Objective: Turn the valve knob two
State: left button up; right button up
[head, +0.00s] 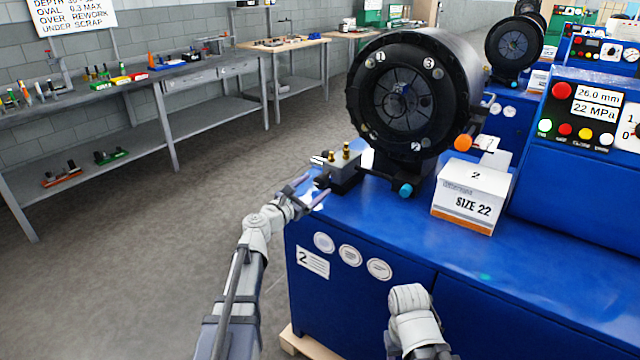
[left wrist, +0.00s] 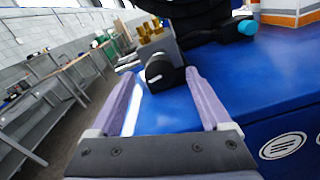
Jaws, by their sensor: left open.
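The valve knob (left wrist: 159,73) is round and black with a pale bar across its face. It sits on the near side of a grey valve block (left wrist: 160,47) with brass fittings on top. In the head view the block (head: 345,166) stands at the left end of the blue machine marked 2. My left gripper (head: 311,190) is open just in front of the block. In the left wrist view its two purple fingers lie either side of the knob, with the knob near their tips. I cannot tell if they touch it. My right gripper is not in view.
The black crimper head (head: 409,97) rises behind the block. A teal-tipped part (head: 405,190) sticks out at its foot. A white SIZE 22 box (head: 473,197) stands to the right. The blue top (head: 400,232) in front is clear. A workbench (head: 130,85) stands left across open floor.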

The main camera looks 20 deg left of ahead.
aim_at(318, 184)
pick_arm(q)
jog(key=x, duration=0.3)
jog(key=shift+w, duration=0.2)
grip_shut()
dwell(0.5)
